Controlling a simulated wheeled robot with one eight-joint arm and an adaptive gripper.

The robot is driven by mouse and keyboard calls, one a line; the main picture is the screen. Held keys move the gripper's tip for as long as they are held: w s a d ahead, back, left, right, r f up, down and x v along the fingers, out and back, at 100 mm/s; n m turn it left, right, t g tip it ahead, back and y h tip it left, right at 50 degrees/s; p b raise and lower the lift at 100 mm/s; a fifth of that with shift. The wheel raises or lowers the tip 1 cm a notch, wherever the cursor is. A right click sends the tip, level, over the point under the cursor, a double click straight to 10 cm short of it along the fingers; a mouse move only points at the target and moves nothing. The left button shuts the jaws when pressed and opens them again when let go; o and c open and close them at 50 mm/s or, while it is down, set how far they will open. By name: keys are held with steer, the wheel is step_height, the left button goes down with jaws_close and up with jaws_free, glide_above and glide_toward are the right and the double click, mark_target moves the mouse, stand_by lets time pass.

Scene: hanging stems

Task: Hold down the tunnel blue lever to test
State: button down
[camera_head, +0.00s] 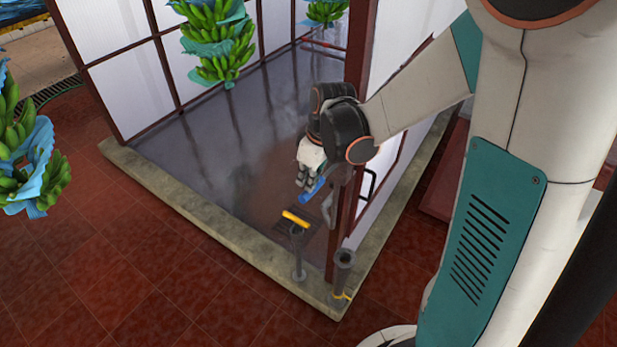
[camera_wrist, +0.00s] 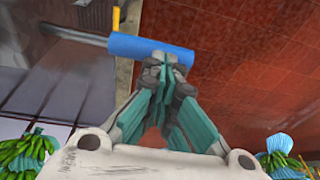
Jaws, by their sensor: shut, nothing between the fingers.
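The blue lever (camera_head: 313,190) is a blue cylinder-shaped handle beside the brown post at the tunnel's corner. In the wrist view the blue lever (camera_wrist: 150,52) lies across the picture just beyond my fingertips. My gripper (camera_head: 303,181) is shut and empty, with its fingertips close at the blue handle. In the wrist view my gripper (camera_wrist: 167,68) has its fingers together and overlaps the handle's lower edge. I cannot tell whether they touch. The lever's mount is partly hidden by my wrist and the post.
A yellow-handled lever (camera_head: 296,219) stands on a grey post nearby. A grey pipe stub (camera_head: 343,265) stands at the corner of the concrete curb (camera_head: 200,207). Green banana bunches (camera_head: 217,40) with blue wraps hang to the left. The red tiled floor (camera_head: 110,270) is clear.

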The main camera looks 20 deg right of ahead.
mark_target(304, 193)
steer(key=f+h+b, duration=0.1)
steer(key=f+t+b, duration=0.1)
steer(key=f, duration=0.1)
steer(key=a+f+t+h+b, duration=0.1)
steer(key=b, duration=0.1)
steer(key=shift+s+f+h, duration=0.3)
steer(key=shift+s+f, duration=0.05)
steer(key=shift+s, duration=0.05)
steer(key=shift+f+b, duration=0.7)
steer(key=shift+b, duration=0.15)
steer(key=shift+s+f, duration=0.15)
stand_by(2.0)
steer(key=shift+a+r+p, duration=0.1)
steer(key=shift+r+p, duration=0.3)
steer(key=shift+r, duration=0.25)
steer(key=a+p+v, duration=0.1)
steer(key=p+v, duration=0.3)
steer(key=v, duration=0.9)
steer(key=shift+s+f, duration=0.2)
steer(key=shift+s, duration=0.2)
